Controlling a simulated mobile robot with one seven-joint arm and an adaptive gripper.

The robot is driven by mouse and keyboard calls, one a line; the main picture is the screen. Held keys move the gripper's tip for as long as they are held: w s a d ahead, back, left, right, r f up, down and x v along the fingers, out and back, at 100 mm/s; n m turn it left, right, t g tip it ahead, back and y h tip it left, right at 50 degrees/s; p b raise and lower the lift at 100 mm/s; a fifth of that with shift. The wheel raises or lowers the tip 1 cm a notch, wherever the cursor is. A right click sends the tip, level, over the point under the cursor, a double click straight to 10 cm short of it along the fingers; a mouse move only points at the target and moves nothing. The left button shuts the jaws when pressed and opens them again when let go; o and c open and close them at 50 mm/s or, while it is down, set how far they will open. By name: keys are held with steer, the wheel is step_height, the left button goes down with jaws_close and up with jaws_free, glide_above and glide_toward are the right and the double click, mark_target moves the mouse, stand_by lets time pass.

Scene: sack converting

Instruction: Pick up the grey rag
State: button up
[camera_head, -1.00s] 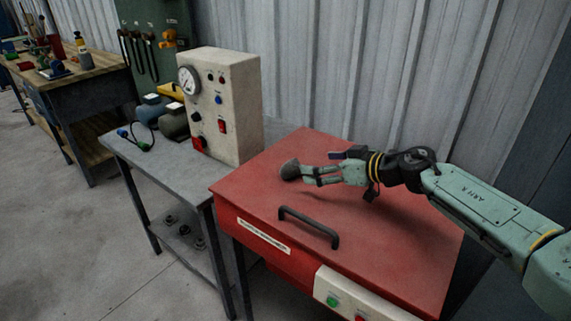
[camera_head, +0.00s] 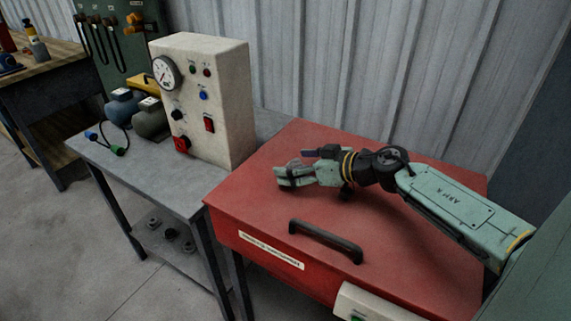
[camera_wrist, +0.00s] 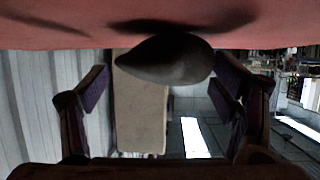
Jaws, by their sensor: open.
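The grey rag (camera_wrist: 165,60) is a dark, smooth, pointed lump in the wrist view, against the red top at the picture's upper edge. It appears between my fingertips, with gaps to both; I cannot tell how deep between them it lies. My gripper (camera_wrist: 160,80) is open, one dark purple-padded finger on each side. In the head view my gripper (camera_head: 281,176) is low over the red table top (camera_head: 250,195), pointing left. There the rag is mostly or wholly hidden by the fingers.
A black handle (camera_head: 325,240) stands up from the red top, nearer the front than my gripper. A cream control box (camera_head: 205,100) with a gauge stands on the grey bench (camera_head: 150,165) to the left. A corrugated wall is behind. Bare red top surrounds my gripper.

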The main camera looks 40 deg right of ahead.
steer(key=shift+s, duration=0.1)
steer(key=shift+c, duration=0.6)
steer(key=c, duration=1.2)
